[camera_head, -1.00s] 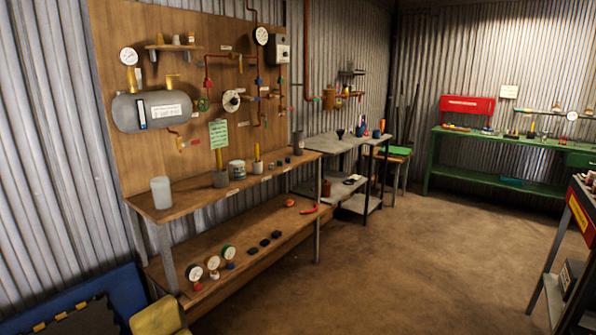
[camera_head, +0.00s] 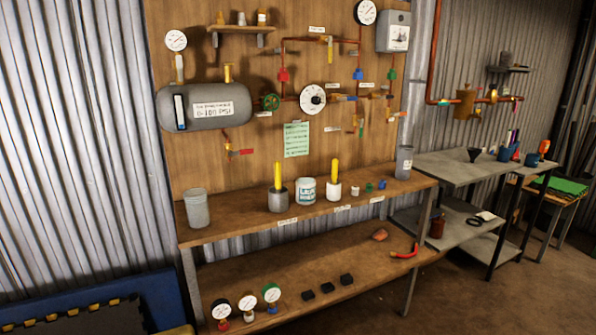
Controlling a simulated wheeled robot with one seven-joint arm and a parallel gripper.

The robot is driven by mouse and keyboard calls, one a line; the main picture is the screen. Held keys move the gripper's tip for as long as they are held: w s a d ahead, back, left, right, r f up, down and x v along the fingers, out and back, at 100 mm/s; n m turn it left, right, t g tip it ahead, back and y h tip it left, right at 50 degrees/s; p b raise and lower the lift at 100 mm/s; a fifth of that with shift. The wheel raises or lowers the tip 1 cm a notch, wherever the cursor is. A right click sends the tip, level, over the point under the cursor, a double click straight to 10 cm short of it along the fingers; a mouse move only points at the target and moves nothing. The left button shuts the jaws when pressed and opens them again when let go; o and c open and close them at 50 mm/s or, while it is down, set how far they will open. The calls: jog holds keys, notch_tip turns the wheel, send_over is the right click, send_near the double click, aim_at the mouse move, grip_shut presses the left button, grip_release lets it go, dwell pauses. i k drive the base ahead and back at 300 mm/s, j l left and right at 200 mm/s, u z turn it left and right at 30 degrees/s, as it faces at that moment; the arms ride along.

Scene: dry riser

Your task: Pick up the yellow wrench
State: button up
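I see no clear wrench shape. Two upright yellow bars stand on the upper wooden shelf. One yellow bar (camera_head: 278,174) rises from a grey cup (camera_head: 278,201), and another yellow bar (camera_head: 335,170) rises from a white cup (camera_head: 333,191). I cannot tell whether either is the yellow wrench, as their lower ends are hidden in the cups. My gripper is not in view.
The wooden bench (camera_head: 230,228) also carries a grey container (camera_head: 197,208) and a white tub (camera_head: 306,191). Gauges (camera_head: 247,305), black blocks and a red-handled item (camera_head: 405,252) lie below. A metal table (camera_head: 455,170) stands right. Floor is clear at lower right.

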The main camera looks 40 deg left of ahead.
aim_at(278, 165)
jog(key=i+u, duration=0.2)
jog(key=i, duration=0.45)
jog(key=i+l+u, duration=0.2)
jog(key=i, duration=0.5)
jog(key=i+u, duration=0.25)
jog(key=u, duration=0.15)
jog(key=i+u, duration=0.2)
jog(key=u, duration=0.15)
jog(key=i+l+u, duration=0.1)
jog(key=u, duration=0.3)
jog(key=i+l+u, duration=0.2)
jog(key=u, duration=0.15)
jog(key=i, duration=0.1)
